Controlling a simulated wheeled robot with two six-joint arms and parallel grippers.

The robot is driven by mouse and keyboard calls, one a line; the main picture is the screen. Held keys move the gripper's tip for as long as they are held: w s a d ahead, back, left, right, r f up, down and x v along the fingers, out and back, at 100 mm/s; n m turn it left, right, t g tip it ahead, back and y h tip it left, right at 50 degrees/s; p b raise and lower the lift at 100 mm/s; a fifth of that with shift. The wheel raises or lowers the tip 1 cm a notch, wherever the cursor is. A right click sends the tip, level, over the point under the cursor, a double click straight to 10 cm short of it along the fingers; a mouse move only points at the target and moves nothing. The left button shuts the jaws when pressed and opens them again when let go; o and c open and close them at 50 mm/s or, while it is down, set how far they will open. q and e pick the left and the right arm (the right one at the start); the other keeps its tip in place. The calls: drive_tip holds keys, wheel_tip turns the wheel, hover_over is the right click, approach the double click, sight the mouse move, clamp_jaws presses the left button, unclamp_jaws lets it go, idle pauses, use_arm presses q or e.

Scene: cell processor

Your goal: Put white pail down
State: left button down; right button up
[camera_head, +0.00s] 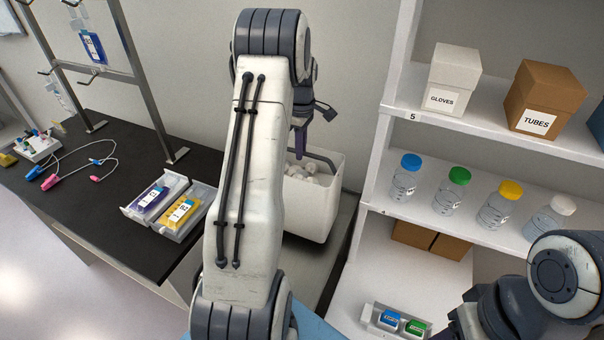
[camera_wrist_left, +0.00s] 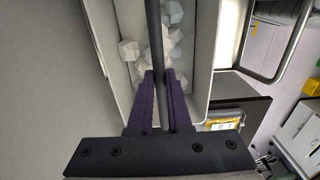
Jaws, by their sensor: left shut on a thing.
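The white pail (camera_head: 312,212) is upright in the middle of the head view, partly hidden behind my left arm. It holds several whitish faceted lumps. My left gripper (camera_head: 299,146) is above the pail, pointing down. In the left wrist view, the purple fingers (camera_wrist_left: 161,88) are shut on the pail's dark handle bar (camera_wrist_left: 153,30), and the pail's wall (camera_wrist_left: 200,60) and lumps show below. A grey surface (camera_head: 342,232) lies under or beside the pail; I cannot tell whether the pail touches it. My right gripper is out of view.
A black table (camera_head: 110,215) on the left holds a tray (camera_head: 170,208) with purple and yellow packs, plus a metal rack. White shelves on the right hold a gloves box (camera_head: 453,80), a tubes box (camera_head: 545,98) and several capped bottles. The shelf's upright edge is close to the pail.

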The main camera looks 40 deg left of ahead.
use_arm(q)
drive_tip(key=shift+f, duration=0.4)
wheel_tip(320, 180, down, 4)
drive_tip(key=shift+p, duration=0.75)
drive_tip(key=shift+f, duration=0.15)
drive_tip(key=c, duration=0.8)
unclamp_jaws()
drive_tip(key=shift+c, duration=0.2)
